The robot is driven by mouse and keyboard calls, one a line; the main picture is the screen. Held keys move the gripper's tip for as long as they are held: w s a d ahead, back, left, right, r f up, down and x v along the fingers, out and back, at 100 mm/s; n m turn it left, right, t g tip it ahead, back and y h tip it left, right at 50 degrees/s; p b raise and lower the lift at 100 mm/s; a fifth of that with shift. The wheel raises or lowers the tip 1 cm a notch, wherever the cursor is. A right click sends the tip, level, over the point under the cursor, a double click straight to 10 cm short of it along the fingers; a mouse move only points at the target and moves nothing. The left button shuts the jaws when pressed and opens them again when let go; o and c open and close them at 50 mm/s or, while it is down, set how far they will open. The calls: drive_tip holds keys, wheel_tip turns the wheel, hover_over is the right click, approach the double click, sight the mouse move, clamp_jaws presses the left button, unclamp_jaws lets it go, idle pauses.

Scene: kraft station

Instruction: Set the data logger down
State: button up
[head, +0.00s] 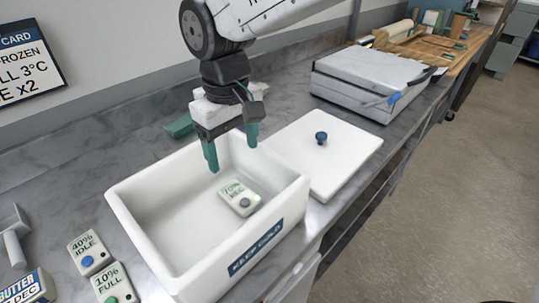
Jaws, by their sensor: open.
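My gripper (231,148) is open and empty, with its teal fingers pointing down over the back right part of the white bin labelled "KEEP COLD" (127,217). A pale data logger with "70% REC" on it and a dark blue button (234,188) lies flat on the bin floor, below and apart from the fingertips. Two similar loggers lie on the counter left of the bin: one reads "40% IDLE" with a blue button (82,243), the other "10% FULL" with a green button (107,275).
A white lid with a blue knob (345,160) lies right of the bin. A grey box-like appliance (360,75) stands behind it. A butter pack (25,290) is at the lower left. A green object (179,127) sits behind the bin. A card (28,62) is on the wall.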

drive_tip(key=d+r, duration=0.1)
drive_tip(key=d, duration=0.2)
drive_tip(key=d+r+m, duration=0.1)
drive_tip(key=d, duration=0.2)
drive_tip(key=w+d+r+m, duration=0.1)
drive_tip(key=d, duration=0.2)
drive_tip(key=shift+d, duration=0.1)
drive_tip(key=s+d+r+m, duration=0.2)
drive_tip(key=d+m, duration=0.1)
drive_tip(key=d, duration=1)
drive_tip(key=s+d+f+m, duration=0.1)
drive_tip(key=s+d+m, duration=0.1)
drive_tip(key=s+d, duration=0.4)
drive_tip(key=s+d+f+m+t, duration=0.1)
drive_tip(key=s+d+m, duration=0.2)
drive_tip(key=s+d, duration=0.3)
drive_tip(key=shift+d+f, duration=0.35)
drive_tip(key=shift+d, duration=0.7)
drive_tip(key=shift+s, duration=0.1)
